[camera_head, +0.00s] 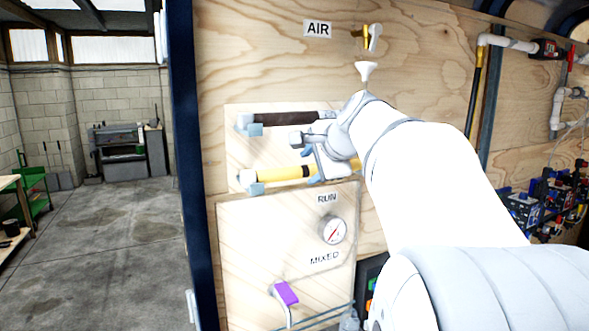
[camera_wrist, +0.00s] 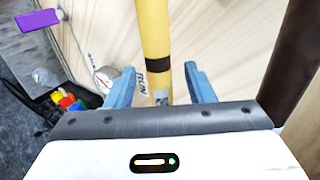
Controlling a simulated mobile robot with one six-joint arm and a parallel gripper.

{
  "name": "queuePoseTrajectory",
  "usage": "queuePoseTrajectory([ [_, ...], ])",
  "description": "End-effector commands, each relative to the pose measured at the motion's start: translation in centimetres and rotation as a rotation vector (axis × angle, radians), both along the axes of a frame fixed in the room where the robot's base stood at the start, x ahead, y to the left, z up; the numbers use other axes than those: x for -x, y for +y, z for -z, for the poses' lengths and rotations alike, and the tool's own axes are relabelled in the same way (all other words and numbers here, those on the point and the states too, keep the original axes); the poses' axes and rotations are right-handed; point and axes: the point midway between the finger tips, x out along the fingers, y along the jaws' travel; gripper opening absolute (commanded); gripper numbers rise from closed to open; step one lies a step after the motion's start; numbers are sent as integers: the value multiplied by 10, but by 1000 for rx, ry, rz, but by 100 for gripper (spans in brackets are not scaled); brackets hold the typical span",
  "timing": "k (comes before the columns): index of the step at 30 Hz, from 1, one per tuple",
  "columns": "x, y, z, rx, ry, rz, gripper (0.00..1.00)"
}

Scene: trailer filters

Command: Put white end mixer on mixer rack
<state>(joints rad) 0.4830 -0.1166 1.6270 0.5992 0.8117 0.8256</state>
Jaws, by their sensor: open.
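A yellow tube with a black band (camera_head: 280,174) lies level across the lower part of the wooden panel, its left end at a light blue holder (camera_head: 250,184). In the wrist view the yellow tube (camera_wrist: 155,35) runs between my fingers, with a gap on each side. A dark brown tube (camera_head: 285,118) lies above it, its left end at another blue holder (camera_head: 245,124). My gripper (camera_head: 303,158) is open and empty at the right part of the tubes; its blue fingers also show in the wrist view (camera_wrist: 160,75).
Below are a round gauge (camera_head: 333,230) and a purple-handled lever (camera_head: 286,293). A white funnel-shaped piece (camera_head: 366,72) is above my wrist, under the AIR valve (camera_head: 373,38). Hoses and fittings (camera_head: 545,205) line the right wall. Open floor (camera_head: 110,235) lies left.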

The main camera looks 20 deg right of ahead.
Motion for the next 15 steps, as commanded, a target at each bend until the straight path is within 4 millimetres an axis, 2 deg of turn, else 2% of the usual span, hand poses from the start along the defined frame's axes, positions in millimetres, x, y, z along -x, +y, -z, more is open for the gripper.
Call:
queuePoseTrajectory([
  [9, 58, -2, -38, 2, -4, 3, 48],
  [15, 79, -2, -53, 0, -2, 1, 48],
])
